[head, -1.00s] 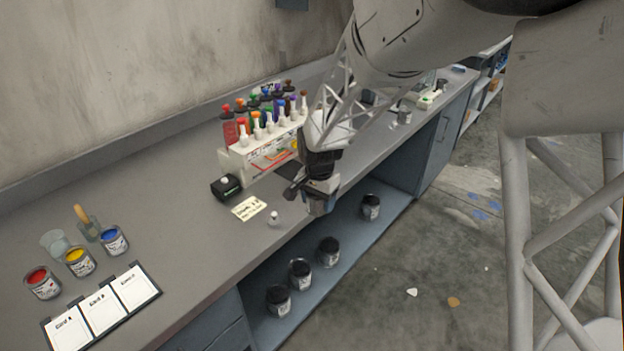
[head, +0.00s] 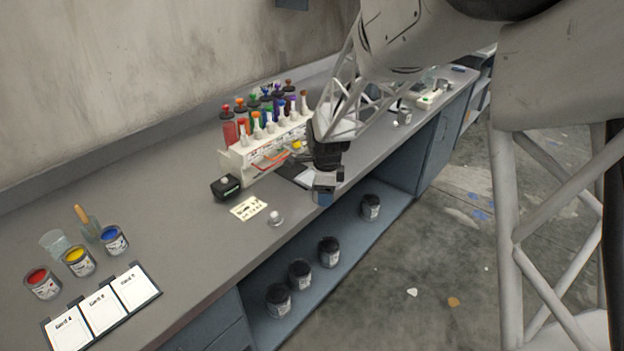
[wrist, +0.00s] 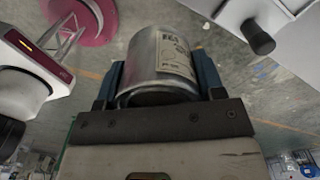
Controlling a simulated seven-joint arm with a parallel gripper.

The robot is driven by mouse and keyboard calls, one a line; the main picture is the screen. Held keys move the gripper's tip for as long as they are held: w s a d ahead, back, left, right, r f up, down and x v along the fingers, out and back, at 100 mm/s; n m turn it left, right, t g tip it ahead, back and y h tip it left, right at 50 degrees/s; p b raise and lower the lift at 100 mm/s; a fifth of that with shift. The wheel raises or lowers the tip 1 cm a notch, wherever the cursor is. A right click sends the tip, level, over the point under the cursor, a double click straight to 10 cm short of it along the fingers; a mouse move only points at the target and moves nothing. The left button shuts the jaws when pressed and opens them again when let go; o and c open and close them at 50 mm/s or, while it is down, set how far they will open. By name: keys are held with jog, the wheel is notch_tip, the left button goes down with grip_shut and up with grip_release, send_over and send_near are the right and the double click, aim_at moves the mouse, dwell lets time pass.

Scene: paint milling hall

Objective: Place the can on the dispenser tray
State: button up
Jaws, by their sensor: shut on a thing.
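My gripper (head: 324,192) is over the front edge of the bench, right of the colour dispenser. In the wrist view its blue fingers (wrist: 160,82) are shut on a silver can (wrist: 150,62) with a pale label, one finger on each side. The white dispenser (head: 236,162), with several coloured bottles, stands at the back of the bench. A dark flat piece with a pale top (head: 303,176) lies just behind my gripper; I cannot tell whether it is the dispenser tray.
Open paint cans (head: 77,261) and white cards (head: 103,311) are at the front left. Several dark cans stand on the lower shelf (head: 340,272).

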jog(key=shift+w+d+m, duration=0.1)
jog(key=shift+m, duration=0.3)
jog(key=shift+w, duration=0.1)
jog(key=w, duration=0.5)
jog(key=w+a+f, duration=0.1)
jog(key=w, duration=0.4)
jog(key=w+a, duration=0.1)
jog(key=w, duration=0.3)
jog(key=shift+w+f, duration=0.2)
jog(key=shift+w, duration=0.2)
jog(key=shift+w, duration=0.15)
jog(key=shift+w, duration=0.25)
jog(key=shift+f, duration=1.8)
jog(key=shift+f, duration=0.15)
